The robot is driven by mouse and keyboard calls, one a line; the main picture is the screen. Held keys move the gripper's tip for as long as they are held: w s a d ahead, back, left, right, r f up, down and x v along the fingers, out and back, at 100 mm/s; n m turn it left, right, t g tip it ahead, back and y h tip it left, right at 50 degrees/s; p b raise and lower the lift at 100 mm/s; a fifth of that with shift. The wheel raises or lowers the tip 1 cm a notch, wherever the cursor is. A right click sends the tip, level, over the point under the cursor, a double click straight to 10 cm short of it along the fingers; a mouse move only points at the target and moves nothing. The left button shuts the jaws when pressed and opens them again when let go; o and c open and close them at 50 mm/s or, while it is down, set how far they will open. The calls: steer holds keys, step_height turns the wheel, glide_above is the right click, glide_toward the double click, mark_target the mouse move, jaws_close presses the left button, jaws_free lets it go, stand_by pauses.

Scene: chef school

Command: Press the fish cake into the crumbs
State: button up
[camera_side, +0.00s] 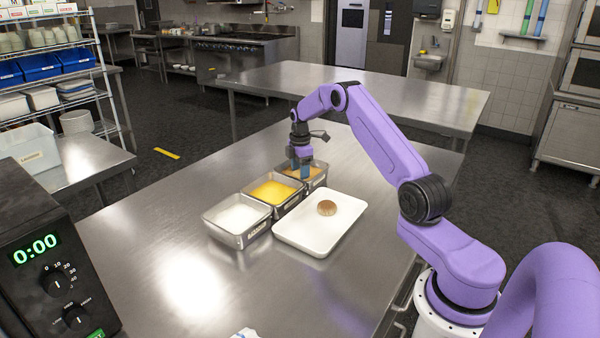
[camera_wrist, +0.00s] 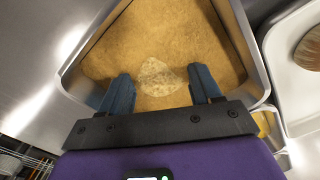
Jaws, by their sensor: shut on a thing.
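The crumbs fill a metal tray (camera_side: 318,181) at the far end of a row of three. In the wrist view the crumbs (camera_wrist: 190,35) are golden brown and spread across the tray. A pale, speckled, crumb-flecked fish cake (camera_wrist: 160,77) lies amid the crumbs, between my fingers. My gripper (camera_side: 300,172) points down into the crumb tray. The cake's underside is hidden.
A tray of yellow liquid (camera_side: 273,191) and a tray of white powder (camera_side: 236,218) stand nearer in the row. A white tray (camera_side: 300,240) to their right holds a round brown patty (camera_side: 327,208). The steel table (camera_side: 150,230) has free room at left and front.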

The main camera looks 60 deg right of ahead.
steer(key=shift+s, duration=0.2)
steer(key=shift+s, duration=0.3)
steer(key=shift+s, duration=0.25)
steer(key=shift+w, duration=0.4)
steer(key=shift+r, duration=0.1)
stand_by(0.8)
steer(key=shift+r, duration=4.95)
steer(key=shift+a, duration=0.1)
